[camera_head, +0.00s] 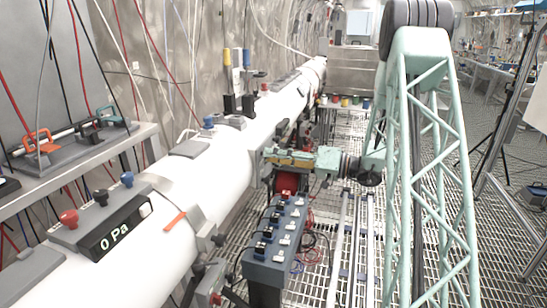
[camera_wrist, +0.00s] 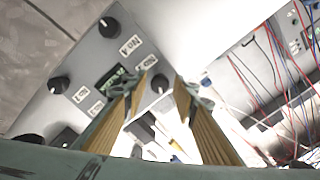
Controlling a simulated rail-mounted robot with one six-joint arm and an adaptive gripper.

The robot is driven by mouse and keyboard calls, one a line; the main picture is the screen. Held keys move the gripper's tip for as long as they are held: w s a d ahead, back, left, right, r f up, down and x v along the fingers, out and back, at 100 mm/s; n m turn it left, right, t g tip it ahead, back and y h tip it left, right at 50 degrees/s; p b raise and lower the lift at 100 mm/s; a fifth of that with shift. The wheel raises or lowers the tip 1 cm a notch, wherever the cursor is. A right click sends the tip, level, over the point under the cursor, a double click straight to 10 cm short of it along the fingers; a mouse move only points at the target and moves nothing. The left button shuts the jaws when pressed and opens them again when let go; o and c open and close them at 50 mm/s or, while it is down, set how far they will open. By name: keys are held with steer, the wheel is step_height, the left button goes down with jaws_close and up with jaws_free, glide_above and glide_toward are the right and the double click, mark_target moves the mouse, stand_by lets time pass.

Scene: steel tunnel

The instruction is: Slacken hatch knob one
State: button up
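My gripper (camera_head: 272,157) reaches leftward beside the white pipe in the head view. In the wrist view its two ribbed, tan-faced fingers (camera_wrist: 164,80) are apart, with a gap between the tips. A small black knob (camera_wrist: 160,84) shows in that gap; I cannot tell whether the fingers touch it. A grey panel (camera_wrist: 75,60) carries this knob and other black knobs, one at the top (camera_wrist: 108,27) and one at the left (camera_wrist: 58,84). I cannot tell which knob is hatch knob one.
The white pipe (camera_head: 215,175) runs diagonally through the head view. On it a box reading "0 Pa" (camera_head: 112,235) has red, black and blue knobs. A grey switch box (camera_head: 275,235) stands below my gripper. Red and blue cables (camera_wrist: 285,60) hang at the right of the wrist view.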

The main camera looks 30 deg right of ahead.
steer(key=shift+o, duration=0.6)
steer(key=shift+s+d, duration=0.1)
steer(key=v, duration=1.1)
steer(key=shift+s+d, duration=0.2)
steer(key=shift+d, duration=0.1)
stand_by(0.4)
